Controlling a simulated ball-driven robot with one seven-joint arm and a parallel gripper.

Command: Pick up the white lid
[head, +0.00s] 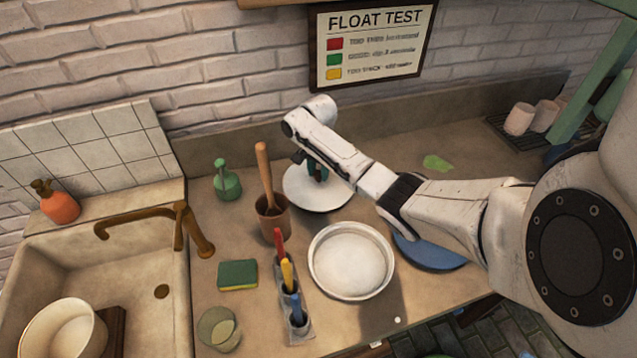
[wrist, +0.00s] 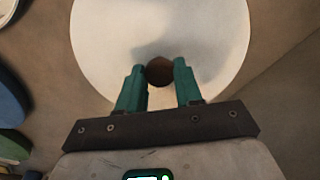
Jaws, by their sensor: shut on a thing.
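The white lid (head: 327,196) is a round disc near the back of the counter, behind a round white pan (head: 351,262). It also fills the upper middle of the wrist view (wrist: 215,45), with a dark brown knob (wrist: 159,70) at its centre. My gripper (wrist: 159,76) has teal fingers, one on each side of the knob, and is shut on it. In the head view my gripper (head: 317,176) is over the lid, partly hidden by my arm. I cannot tell whether the lid touches the counter.
A brown pot (head: 273,222) with a wooden-handled tool stands left of the lid. A green bottle (head: 226,181), a sponge (head: 238,275), a holder with coloured handles (head: 291,305) and a blue disc (head: 432,254) are nearby. The sink is at left.

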